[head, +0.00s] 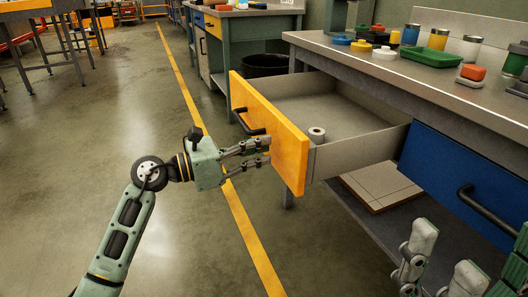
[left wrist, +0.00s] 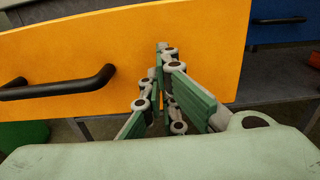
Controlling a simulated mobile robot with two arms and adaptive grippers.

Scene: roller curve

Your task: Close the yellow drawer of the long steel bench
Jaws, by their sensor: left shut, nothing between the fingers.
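The yellow drawer (head: 270,128) of the long steel bench (head: 385,70) is pulled well out, with its grey inside showing. Its front bears a dark bar handle (head: 247,123), which also shows in the left wrist view (left wrist: 60,85). My left gripper (head: 268,151) is shut and empty, with its fingertips at the outer face of the drawer front, right of the handle. I cannot tell whether they touch it. In the left wrist view the fingers (left wrist: 163,60) point at the yellow panel. My right gripper (head: 440,262) is partly in view at the lower right, its opening unclear.
A small white roll (head: 317,134) is in the drawer. A shut blue drawer (head: 465,185) with a dark handle is right of it. Cups, a green tray (head: 430,57) and other items stand on the bench top. The floor at left is open.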

